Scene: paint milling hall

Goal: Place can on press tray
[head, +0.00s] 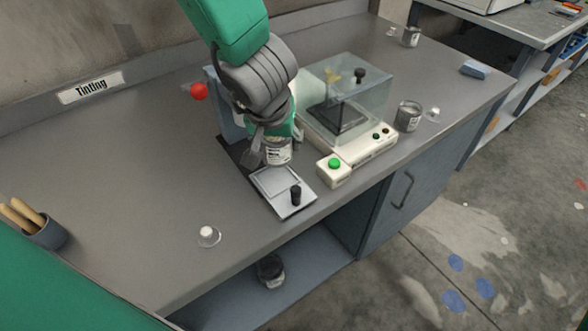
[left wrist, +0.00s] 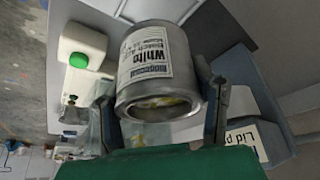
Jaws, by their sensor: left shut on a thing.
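My left gripper (head: 268,138) is shut on a small metal can with a white label (head: 278,152). In the left wrist view the can (left wrist: 158,75) sits between the two fingers (left wrist: 160,105), and its label reads "White". In the head view the can is over the back part of the press tray (head: 286,193), a pale metal plate with a black knob. I cannot tell whether the can touches the tray. The press body (head: 230,100) is partly hidden behind my left arm. My right gripper is not in view.
A clear-lidded machine (head: 345,110) and a box with a green button (head: 334,170) stand right of the press. Another can (head: 408,116) is beyond them. A small clear-and-white item (head: 208,236) stands near the front edge. The bench left of the press is mostly clear.

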